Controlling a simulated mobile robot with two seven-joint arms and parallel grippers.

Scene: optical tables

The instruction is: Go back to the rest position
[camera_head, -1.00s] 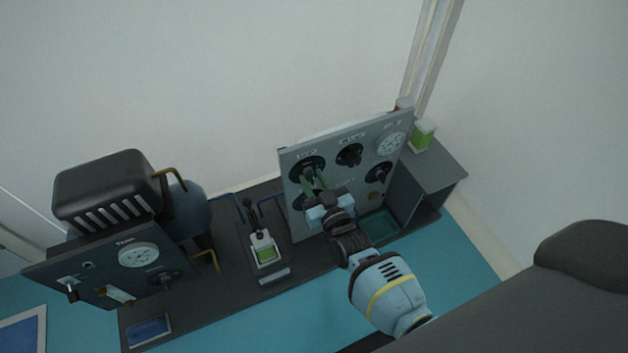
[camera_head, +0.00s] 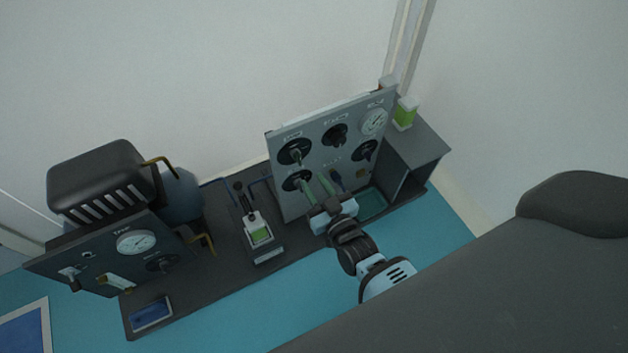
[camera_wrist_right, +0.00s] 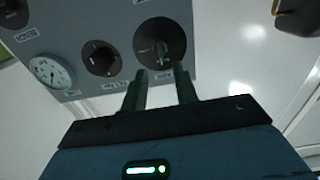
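My right gripper (camera_head: 314,185) is in front of the upright grey panel (camera_head: 284,203) in the head view. Its two green fingers are apart with nothing between them. In the right wrist view the fingers (camera_wrist_right: 162,82) also stand apart, below a black knob (camera_wrist_right: 160,45) on the panel. A gap seems to lie between the fingertips and that knob, though its depth is hard to judge. The panel carries several black knobs and a white dial gauge (camera_head: 374,122). My left gripper is not in view.
A second dark panel (camera_head: 110,262) with a gauge stands at the left, beside a black box (camera_head: 103,182). A green-white container (camera_head: 405,113) stands at the right.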

